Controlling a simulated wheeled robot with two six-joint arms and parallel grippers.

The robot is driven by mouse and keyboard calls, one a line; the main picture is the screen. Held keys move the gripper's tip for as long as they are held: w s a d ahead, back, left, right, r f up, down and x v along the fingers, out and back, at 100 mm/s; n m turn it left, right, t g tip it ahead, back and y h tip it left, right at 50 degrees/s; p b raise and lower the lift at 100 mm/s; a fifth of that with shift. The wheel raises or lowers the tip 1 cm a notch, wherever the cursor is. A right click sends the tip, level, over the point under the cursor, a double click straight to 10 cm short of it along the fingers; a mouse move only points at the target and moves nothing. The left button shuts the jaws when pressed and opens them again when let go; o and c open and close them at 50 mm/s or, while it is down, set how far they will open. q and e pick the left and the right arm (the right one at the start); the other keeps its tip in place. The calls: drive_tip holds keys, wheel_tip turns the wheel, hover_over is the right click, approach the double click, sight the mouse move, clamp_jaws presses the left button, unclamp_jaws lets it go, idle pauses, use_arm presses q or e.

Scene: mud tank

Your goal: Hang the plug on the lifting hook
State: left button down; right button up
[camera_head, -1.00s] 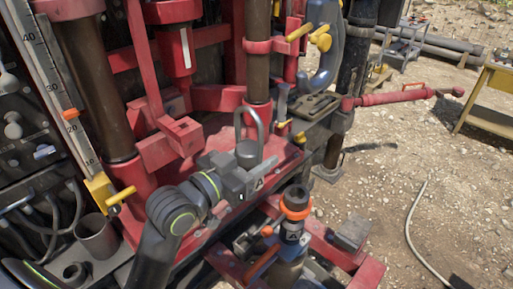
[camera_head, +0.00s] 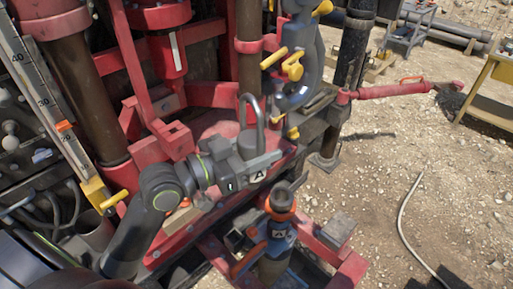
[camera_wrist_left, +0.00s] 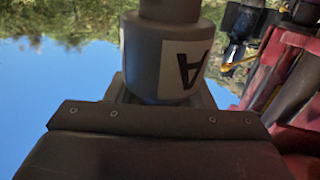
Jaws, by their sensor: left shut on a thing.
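The plug (camera_head: 249,142) is a dark grey cylinder with a tall loop handle on top and a white "A" label below. My left gripper (camera_head: 250,164) is shut around its body and holds it nearly upright over the red deck. The wrist view shows the plug (camera_wrist_left: 168,60) large between the jaws, with its label upside down. The lifting hook (camera_head: 302,68), blue-grey with yellow handles, hangs right of the loop and higher. The loop and the hook appear apart; their depth is hard to judge. My right gripper is not in view.
The red rig (camera_head: 195,95) with brown columns stands behind and left. An upright tool (camera_head: 280,229) with an orange ring stands below the plug, in front. A red horizontal bar (camera_head: 395,90) reaches right. Open gravel ground (camera_head: 400,170) lies at right.

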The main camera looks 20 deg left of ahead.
use_arm(q)
drive_tip(key=w+d+f+b, duration=0.3)
drive_tip(key=w+d+b, duration=0.1)
drive_tip(key=w, duration=0.6)
drive_tip(key=shift+w+f+b, duration=0.2)
drive_tip(key=shift+w+b, duration=0.2)
drive_tip(key=shift+b, duration=0.3)
idle(1.1)
drive_tip(key=shift+f, duration=0.1)
idle(0.6)
drive_tip(key=c, duration=0.6)
unclamp_jaws()
drive_tip(key=shift+s+d, duration=0.1)
drive_tip(key=shift+p+v, duration=0.65)
drive_tip(key=shift+v, duration=8.05)
